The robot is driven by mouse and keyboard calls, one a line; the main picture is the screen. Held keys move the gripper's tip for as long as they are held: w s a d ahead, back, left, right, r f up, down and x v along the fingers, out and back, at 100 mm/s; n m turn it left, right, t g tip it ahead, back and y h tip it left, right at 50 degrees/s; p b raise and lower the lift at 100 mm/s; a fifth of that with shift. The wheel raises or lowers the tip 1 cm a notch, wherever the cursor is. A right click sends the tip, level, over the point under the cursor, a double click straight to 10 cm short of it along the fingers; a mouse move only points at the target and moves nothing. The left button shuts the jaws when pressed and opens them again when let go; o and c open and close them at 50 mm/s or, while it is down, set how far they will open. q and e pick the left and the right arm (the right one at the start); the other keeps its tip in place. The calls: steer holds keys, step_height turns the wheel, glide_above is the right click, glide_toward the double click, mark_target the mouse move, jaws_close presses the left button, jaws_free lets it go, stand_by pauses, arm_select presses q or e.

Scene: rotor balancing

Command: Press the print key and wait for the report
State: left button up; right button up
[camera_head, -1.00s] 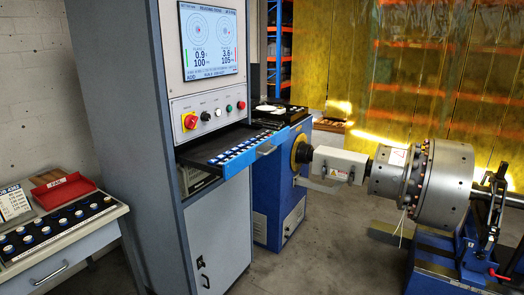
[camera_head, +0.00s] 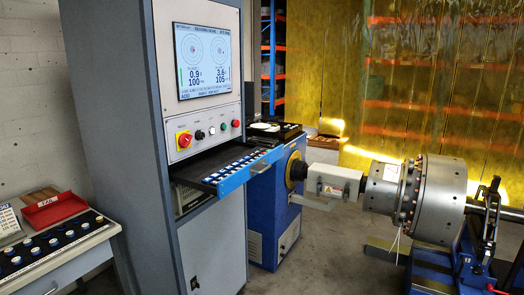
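The measuring cabinet (camera_head: 128,120) stands left of centre. Its screen (camera_head: 203,59) is lit and shows two round plots with readings 0.9 and 3.6 above 100 and 105. No printed report is visible. Neither of my grippers is in view.
The rotor (camera_head: 440,200) sits on a blue balancing stand at the right, joined by a shaft to the blue drive unit (camera_head: 268,215). A side table (camera_head: 60,255) at the left holds a red tray (camera_head: 55,209) and several small weights. Grey floor is clear in front.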

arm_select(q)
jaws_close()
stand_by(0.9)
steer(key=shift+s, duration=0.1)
